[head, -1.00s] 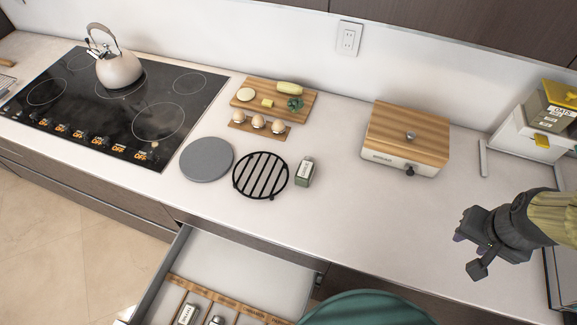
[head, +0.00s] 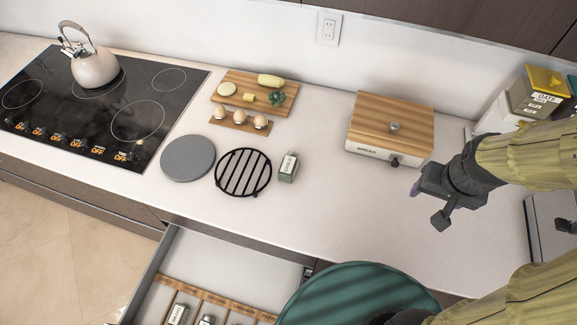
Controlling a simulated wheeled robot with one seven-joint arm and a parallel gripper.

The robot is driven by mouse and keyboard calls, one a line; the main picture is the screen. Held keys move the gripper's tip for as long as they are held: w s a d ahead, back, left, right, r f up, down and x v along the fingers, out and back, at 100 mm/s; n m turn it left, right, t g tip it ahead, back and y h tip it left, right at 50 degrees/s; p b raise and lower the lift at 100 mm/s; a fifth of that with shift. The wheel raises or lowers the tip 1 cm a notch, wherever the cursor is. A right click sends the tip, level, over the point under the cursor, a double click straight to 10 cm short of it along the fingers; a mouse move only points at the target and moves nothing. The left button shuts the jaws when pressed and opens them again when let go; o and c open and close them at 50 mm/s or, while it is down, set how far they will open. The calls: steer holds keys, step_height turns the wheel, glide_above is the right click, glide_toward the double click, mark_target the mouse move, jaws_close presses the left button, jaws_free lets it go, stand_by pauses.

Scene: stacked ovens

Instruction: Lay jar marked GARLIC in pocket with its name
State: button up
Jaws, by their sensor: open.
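A small green jar with a white label (head: 288,167) stands upright on the counter, just right of the black trivet. Its lettering is too small to read. The open drawer (head: 222,251) below the counter holds a wooden divider (head: 207,296) with pockets. Labelled jars lie in it, one at the left (head: 178,314) and another beside it (head: 206,319). The pocket names cannot be read, and the drawer's front part is cut off. My gripper (head: 430,207) is open and empty above the counter at the right, well apart from the green jar.
A black round trivet (head: 243,173) and grey disc (head: 188,158) lie left of the jar. Behind are an egg holder (head: 239,121) and cutting board (head: 285,86). Counter between jar and gripper is clear.

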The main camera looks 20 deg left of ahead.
steer(key=w+a, duration=0.8)
steer(key=a, duration=0.2)
steer(key=n+g+b, duration=0.1)
steer(key=g, duration=0.2)
glide_above(290, 161)
step_height(290, 161, down, 3)
steer(key=shift+f, duration=0.15)
step_height(290, 161, down, 12)
steer(key=p, duration=0.3)
steer(key=shift+f, duration=0.15)
